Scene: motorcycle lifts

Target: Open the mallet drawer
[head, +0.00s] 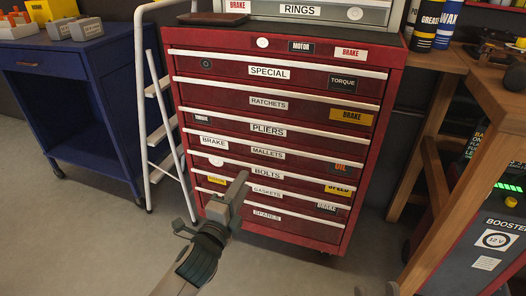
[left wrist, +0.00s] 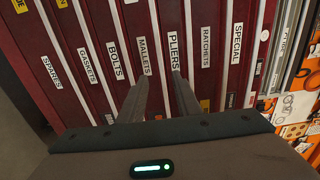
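The red tool cabinet has a shut mallet drawer (head: 300,161), labelled MALLETS, between the pliers and bolts drawers. Its front carries a long white handle strip; in the left wrist view the MALLETS label (left wrist: 145,56) reads sideways, and a white strip (left wrist: 157,40) runs between it and the PLIERS label. My left gripper (head: 240,182) is in front of the cabinet, over its lower left middle in the head view. In the left wrist view its two fingers (left wrist: 161,86) are apart and empty, either side of that strip's line. Contact cannot be told.
Other drawers of the cabinet are shut. A white stepladder (head: 157,110) stands close at the cabinet's left, beside a blue cart (head: 50,65). A wooden bench (head: 490,95) and a booster unit (head: 490,240) are at the right. The floor before the cabinet is clear.

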